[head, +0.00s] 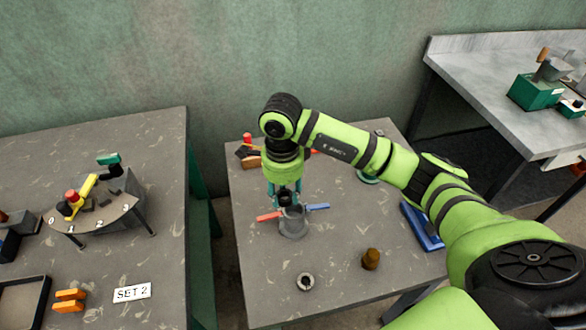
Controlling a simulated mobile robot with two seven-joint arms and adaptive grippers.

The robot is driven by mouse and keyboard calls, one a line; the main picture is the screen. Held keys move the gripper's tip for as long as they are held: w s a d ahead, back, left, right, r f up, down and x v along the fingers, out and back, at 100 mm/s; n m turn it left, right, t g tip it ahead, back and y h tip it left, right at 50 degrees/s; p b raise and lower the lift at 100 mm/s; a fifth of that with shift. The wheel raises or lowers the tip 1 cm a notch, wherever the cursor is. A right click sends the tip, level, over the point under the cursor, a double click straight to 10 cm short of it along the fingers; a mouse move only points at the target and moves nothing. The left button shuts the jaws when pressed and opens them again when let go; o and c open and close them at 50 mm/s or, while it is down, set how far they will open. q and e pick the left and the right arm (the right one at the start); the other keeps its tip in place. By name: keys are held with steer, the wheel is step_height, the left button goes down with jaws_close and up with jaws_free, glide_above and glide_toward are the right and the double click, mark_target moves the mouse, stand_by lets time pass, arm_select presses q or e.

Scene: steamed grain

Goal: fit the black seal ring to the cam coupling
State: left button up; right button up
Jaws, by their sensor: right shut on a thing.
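The cam coupling (293,224) is a grey cup-shaped body standing upright on the middle table, with a red lever arm out to the left and a blue one to the right. My right gripper (285,204) points down just above its mouth, its teal fingers shut on a small dark thing that looks like the black seal ring. The fingers and the small scale hide most of the ring, and I cannot tell whether it touches the coupling. My left gripper is not in view.
A grey ring-shaped part (305,282) and a brown plug (371,259) stand at the table's front. A blue tray (422,228) lies at the right edge. Red-handled items (248,154) lie at the back left. A left table holds a curved stand (100,219) and a "SET 2" card (132,292).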

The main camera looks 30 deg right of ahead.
steer(key=m, duration=0.2)
steer(key=d+m+p, duration=0.1)
steer(key=m+p, duration=0.1)
steer(key=m, duration=0.1)
steer(key=shift+w+d+r+m, duration=0.15)
steer(key=shift+w+r+m, duration=0.05)
steer(key=shift+r+m, duration=0.1)
arm_select(q)
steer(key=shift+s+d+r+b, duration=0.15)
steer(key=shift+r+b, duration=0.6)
steer(key=shift+b, duration=0.2)
arm_select(e)
steer(key=shift+w+d+f+m, duration=0.1)
steer(key=shift+d+f+m, duration=0.15)
steer(key=shift+f+m, duration=0.6)
steer(key=shift+s+d+f+m, duration=0.15)
steer(key=shift+f+m, duration=0.35)
steer(key=shift+f, duration=0.6)
steer(key=shift+w+d+f+m, duration=0.15)
steer(key=shift+d+f+m, duration=0.15)
steer(key=shift+f+m, duration=0.55)
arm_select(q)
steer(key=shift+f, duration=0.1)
arm_select(e)
steer(key=shift+f, duration=0.25)
arm_select(q)
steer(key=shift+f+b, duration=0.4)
steer(key=shift+b, duration=0.15)
arm_select(e)
steer(key=shift+f, duration=0.4)
